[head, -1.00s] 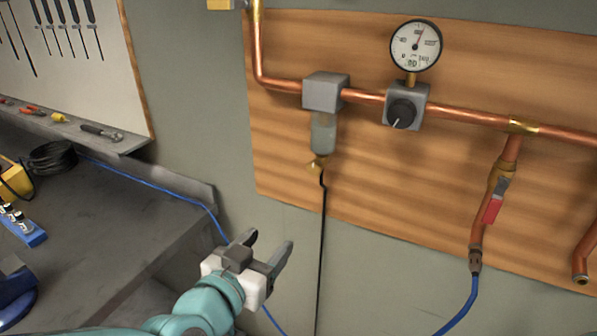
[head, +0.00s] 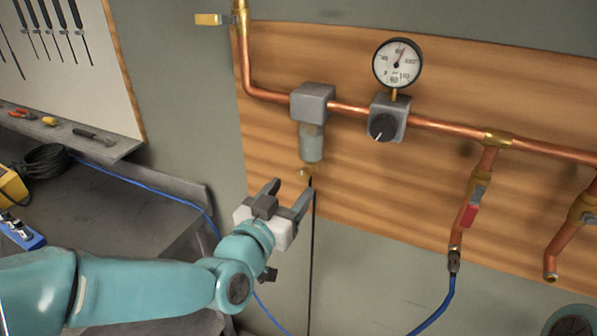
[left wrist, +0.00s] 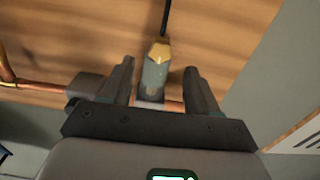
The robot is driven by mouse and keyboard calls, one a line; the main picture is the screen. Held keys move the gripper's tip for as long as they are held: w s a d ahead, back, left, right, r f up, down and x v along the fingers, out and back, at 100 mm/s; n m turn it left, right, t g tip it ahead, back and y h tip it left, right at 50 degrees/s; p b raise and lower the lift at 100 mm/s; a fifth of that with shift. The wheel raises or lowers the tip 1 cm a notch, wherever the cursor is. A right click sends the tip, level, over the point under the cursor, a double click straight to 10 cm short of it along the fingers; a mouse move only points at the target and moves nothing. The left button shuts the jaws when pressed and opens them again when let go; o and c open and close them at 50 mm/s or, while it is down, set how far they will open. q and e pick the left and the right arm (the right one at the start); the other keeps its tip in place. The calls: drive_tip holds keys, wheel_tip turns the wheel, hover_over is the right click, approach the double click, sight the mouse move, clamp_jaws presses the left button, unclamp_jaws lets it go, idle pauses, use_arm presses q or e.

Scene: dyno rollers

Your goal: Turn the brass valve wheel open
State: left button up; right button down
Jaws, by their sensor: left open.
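No large handwheel shows. A small brass fitting (head: 304,172) hangs under the clear bowl (head: 311,143) of a grey filter unit (head: 313,103) on the copper pipe; whether it is the valve wheel I cannot tell. My left gripper (head: 291,186) is open and empty, its fingertips just below and left of the fitting in the head view. In the left wrist view the brass fitting (left wrist: 159,48) and the bowl (left wrist: 155,75) appear between the two open fingers (left wrist: 158,72). Contact cannot be seen. My right gripper is out of view.
A dark line (head: 311,250) hangs below the fitting, close to my left gripper. A grey bench (head: 110,207) stands at left.

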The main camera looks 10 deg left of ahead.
sight(301, 178)
use_arm(q)
drive_tip(key=w, duration=0.2)
drive_tip(key=w+p, duration=0.1)
drive_tip(key=w, duration=0.1)
drive_tip(key=shift+d, duration=0.35)
drive_tip(key=shift+w+d, duration=0.15)
drive_tip(key=shift+w, duration=0.2)
drive_tip(key=c, duration=1)
drive_tip(key=shift+f+b, duration=0.1)
drive_tip(key=shift+b, duration=0.45)
drive_tip(key=n+b, duration=0.9)
drive_tip(key=b, duration=0.3)
drive_tip(key=shift+f, duration=0.2)
drive_tip(key=shift+n+b, duration=0.85)
drive_tip(key=shift+n, duration=0.25)
drive_tip(key=n+b, duration=0.1)
drive_tip(key=n, duration=0.1)
drive_tip(key=n+b, duration=0.1)
drive_tip(key=shift+a+n, duration=0.2)
drive_tip(key=shift+n, duration=0.2)
drive_tip(key=n+b, duration=0.2)
drive_tip(key=n, duration=0.3)
drive_tip(key=shift+b, duration=0.4)
drive_tip(key=n+b, duration=0.2)
drive_tip(key=n, duration=0.3)
drive_tip(key=shift+f+n, duration=0.1)
drive_tip(key=shift+n, duration=0.3)
drive_tip(key=shift+d+n+b, duration=0.1)
drive_tip(key=shift+n+b, duration=0.45)
drive_tip(key=shift+n, duration=1.75)
